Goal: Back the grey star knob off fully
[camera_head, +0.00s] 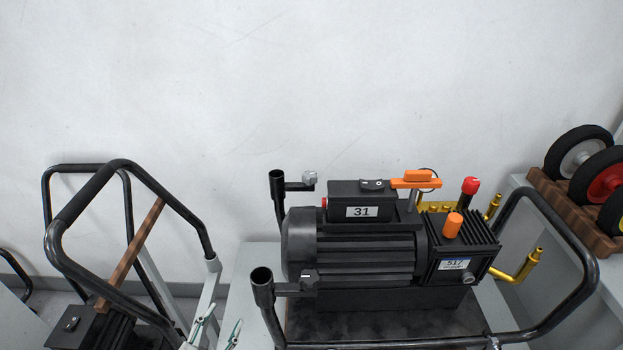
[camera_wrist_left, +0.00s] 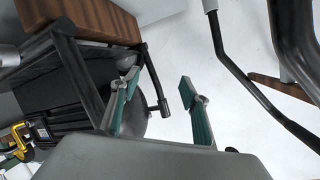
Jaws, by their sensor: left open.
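A light grey knob (camera_head: 310,178) sits on the end of a short bracket off the far black post, beside the pump's black box. A darker knob (camera_head: 308,278) sits on the near bracket. I cannot make out star lobes on either. My left gripper (camera_head: 217,328) is low at the bottom of the head view, left of the pump, its teal-padded fingers apart and empty. It is clear of both knobs. The left wrist view shows the open fingers (camera_wrist_left: 160,80) with a dark post end (camera_wrist_left: 165,106) beyond the gap; no grey knob is clear there. My right gripper is not in view.
A black tubular handle (camera_head: 562,240) curves round at right. Another frame (camera_head: 125,180) stands at left. Wheels in a wooden rack (camera_head: 570,208) are at far right.

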